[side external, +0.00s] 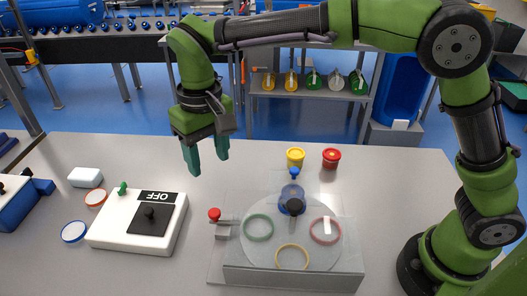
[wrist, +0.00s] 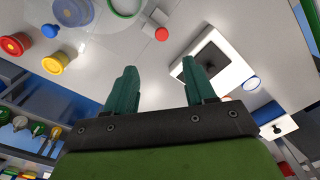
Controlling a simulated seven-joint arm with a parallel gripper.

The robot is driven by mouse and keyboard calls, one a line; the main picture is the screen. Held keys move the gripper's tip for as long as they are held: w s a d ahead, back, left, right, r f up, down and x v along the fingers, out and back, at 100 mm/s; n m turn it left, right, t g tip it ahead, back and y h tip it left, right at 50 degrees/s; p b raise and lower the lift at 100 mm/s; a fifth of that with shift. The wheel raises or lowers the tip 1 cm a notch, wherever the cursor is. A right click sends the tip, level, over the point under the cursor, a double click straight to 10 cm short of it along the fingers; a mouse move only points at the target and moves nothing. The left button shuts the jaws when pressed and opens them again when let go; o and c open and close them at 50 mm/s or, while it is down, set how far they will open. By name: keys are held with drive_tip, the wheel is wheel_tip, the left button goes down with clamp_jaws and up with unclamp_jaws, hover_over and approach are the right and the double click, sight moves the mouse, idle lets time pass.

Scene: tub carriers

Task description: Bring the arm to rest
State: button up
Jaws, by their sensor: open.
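My gripper (side external: 206,156) hangs in the air above the back of the grey table, with its two teal fingers pointing down. The fingers are apart and nothing is between them. It is behind and right of the white switch box and left of the clear turntable case. In the wrist view the gripper (wrist: 162,75) is also open and empty, with bare table showing between the fingers. My green arm reaches across from the right.
A white box labelled OFF (side external: 116,234) stands at the left, near an orange ring (side external: 96,190), a blue ring (side external: 74,239) and a white block (side external: 86,171). A clear case (side external: 290,275) holds coloured rings. Yellow (side external: 295,159) and red (side external: 331,160) tubs stand behind it.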

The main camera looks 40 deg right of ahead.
drive_tip(key=s+d+r+m+t+y, duration=0.1)
drive_tip(key=s+d+r+m+t, duration=0.1)
drive_tip(key=s+d, duration=0.6)
drive_tip(key=s+d+r+m+t, duration=0.1)
drive_tip(key=s+d+t, duration=0.4)
drive_tip(key=d, duration=1.1)
drive_tip(key=s+m, duration=0.1)
drive_tip(key=s, duration=0.2)
drive_tip(key=shift+s+r+m+y, duration=0.15)
drive_tip(key=shift+r+m+y, duration=0.15)
drive_tip(key=shift+r+y, duration=0.1)
drive_tip(key=shift+a, duration=0.1)
